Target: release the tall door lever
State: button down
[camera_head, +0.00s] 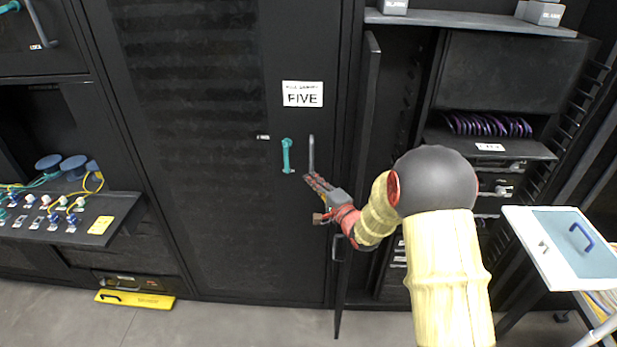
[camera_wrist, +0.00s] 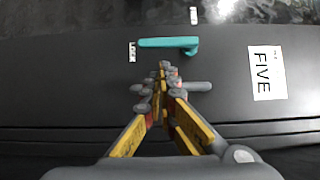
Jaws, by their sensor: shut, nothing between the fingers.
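The teal lever (camera_head: 287,155) is on the tall black door (camera_head: 215,215) marked FIVE, and it hangs upright in the head view. It also shows in the wrist view (camera_wrist: 165,42), just beyond the fingertips, lying sideways there. A grey bar handle (camera_head: 311,150) stands right of the lever; in the wrist view the handle (camera_wrist: 198,86) is partly hidden behind the fingers. My gripper (camera_head: 313,180) is shut and empty, just below the grey handle and to the lower right of the lever. In the wrist view its fingertips (camera_wrist: 158,78) appear close to the lever; I cannot tell whether they touch.
A narrow black door (camera_head: 361,150) stands ajar to the right, beside an open rack (camera_head: 500,75). A white cart (camera_head: 560,245) is at right.

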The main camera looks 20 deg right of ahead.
aim_at(287, 157)
jog(key=b+x, duration=0.1)
jog(key=x, duration=0.7)
jog(key=shift+w+a, duration=0.1)
jog(key=shift+w, duration=0.15)
jog(key=shift+f+b, duration=0.2)
jog(key=shift+b, duration=0.1)
jog(key=shift+a+f+m, duration=0.1)
jog(key=shift+a+m, duration=0.1)
jog(key=shift+m, duration=0.2)
